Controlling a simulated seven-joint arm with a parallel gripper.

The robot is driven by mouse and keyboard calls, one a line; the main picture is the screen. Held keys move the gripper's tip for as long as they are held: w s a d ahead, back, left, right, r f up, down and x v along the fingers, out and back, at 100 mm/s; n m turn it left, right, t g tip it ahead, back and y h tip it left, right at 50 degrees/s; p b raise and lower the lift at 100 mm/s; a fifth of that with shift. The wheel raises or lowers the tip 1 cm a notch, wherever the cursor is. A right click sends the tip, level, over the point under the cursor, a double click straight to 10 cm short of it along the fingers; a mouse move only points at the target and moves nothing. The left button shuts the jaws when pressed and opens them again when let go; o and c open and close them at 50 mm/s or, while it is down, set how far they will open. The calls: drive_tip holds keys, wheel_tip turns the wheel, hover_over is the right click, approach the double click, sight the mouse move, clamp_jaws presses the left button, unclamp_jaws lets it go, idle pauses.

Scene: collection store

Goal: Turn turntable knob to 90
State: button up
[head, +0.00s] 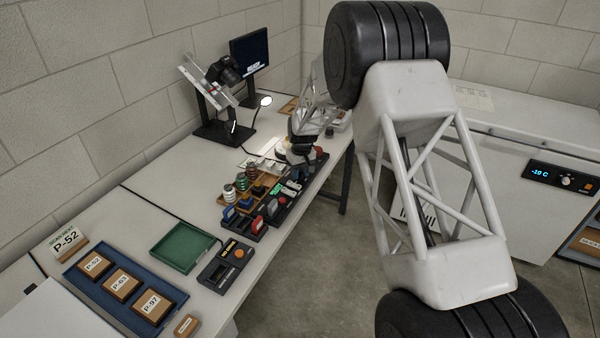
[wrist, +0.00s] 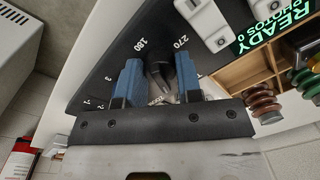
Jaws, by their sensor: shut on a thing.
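In the wrist view, a dark knob (wrist: 158,68) stands on a black panel (wrist: 108,45) with white marks; 180 and 270 are readable beside it. My gripper (wrist: 158,78) has blue fingers on both sides of the knob and is shut on it. The knob's pointer setting and the 90 mark cannot be made out. In the head view, my gripper (head: 298,148) is down at the far right part of the bench, and the knob is hidden there.
White switch blocks (wrist: 205,18), a green READY display (wrist: 274,30) and a wooden box (wrist: 245,75) with spools lie close to my gripper. A camera stand (head: 222,75) and monitor (head: 250,52) stand behind. A green tray (head: 180,247) and blue tray (head: 92,293) lie nearer.

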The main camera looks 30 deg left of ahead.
drive_tip(key=m, duration=0.3)
drive_tip(key=shift+m, duration=0.3)
drive_tip(key=m, duration=0.3)
drive_tip(key=shift+m, duration=0.3)
drive_tip(key=m, duration=0.6)
drive_tip(key=shift+t, duration=0.3)
drive_tip(key=shift+m, duration=0.3)
drive_tip(key=o, duration=0.9)
drive_tip(key=shift+o, duration=0.2)
drive_tip(key=shift+s+d+r, duration=0.1)
drive_tip(key=shift+d+r, duration=0.05)
drive_tip(key=shift+r, duration=1.85)
drive_tip(key=shift+d+r, duration=0.1)
drive_tip(key=shift+r, duration=1.85)
